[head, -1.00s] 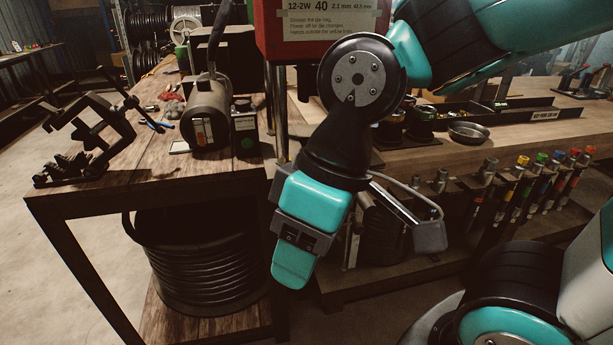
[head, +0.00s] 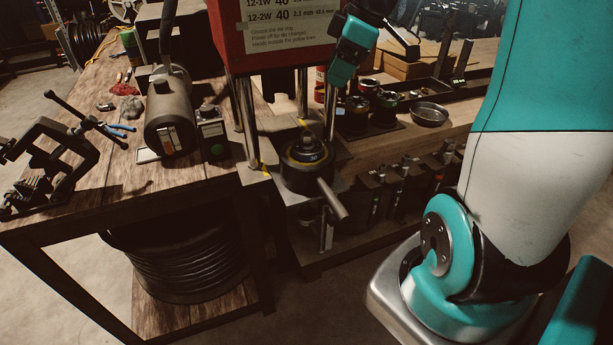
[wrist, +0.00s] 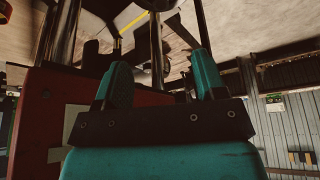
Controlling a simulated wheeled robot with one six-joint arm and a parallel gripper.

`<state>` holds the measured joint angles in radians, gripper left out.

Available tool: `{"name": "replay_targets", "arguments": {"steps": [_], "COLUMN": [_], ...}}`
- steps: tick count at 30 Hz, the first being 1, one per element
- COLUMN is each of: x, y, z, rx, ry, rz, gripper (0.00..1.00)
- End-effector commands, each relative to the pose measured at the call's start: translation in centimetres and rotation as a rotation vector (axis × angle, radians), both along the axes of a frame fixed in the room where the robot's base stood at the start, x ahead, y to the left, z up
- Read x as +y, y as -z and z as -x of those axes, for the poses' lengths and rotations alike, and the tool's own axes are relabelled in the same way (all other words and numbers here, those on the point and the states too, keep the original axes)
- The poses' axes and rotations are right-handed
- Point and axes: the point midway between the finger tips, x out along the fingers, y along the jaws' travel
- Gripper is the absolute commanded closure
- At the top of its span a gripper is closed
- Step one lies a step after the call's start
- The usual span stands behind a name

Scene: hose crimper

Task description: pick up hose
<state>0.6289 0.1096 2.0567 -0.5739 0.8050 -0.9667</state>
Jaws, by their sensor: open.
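A coil of thick black hose (head: 185,258) lies on the wooden lower shelf of the left bench in the head view. Its top is partly hidden by the bench top. My gripper (head: 341,72) is up at the right side of the red crimper head, far above and to the right of the coil. In the wrist view my two teal fingers (wrist: 162,78) stand apart with nothing between them. The hose cannot be made out in the wrist view.
The red press head (head: 275,38) stands on metal posts above a round die (head: 307,152) with a lever. A black motor (head: 170,115) and a clamp-like tool (head: 55,165) stand on the left bench. A metal bowl (head: 429,114) is at right. Floor at lower left is clear.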

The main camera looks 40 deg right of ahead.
Motion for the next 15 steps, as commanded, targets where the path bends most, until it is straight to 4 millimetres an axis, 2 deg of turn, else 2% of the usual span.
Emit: {"name": "replay_targets", "arguments": {"steps": [9,15], "x": [1.9,2.8], "y": [6.5,9.6], "z": [-1.8,-2.8], "rx": [0.009,0.005], "ry": [-0.003,-0.002], "rz": [-0.003,-0.002], "gripper": [0.36,0.36]}}
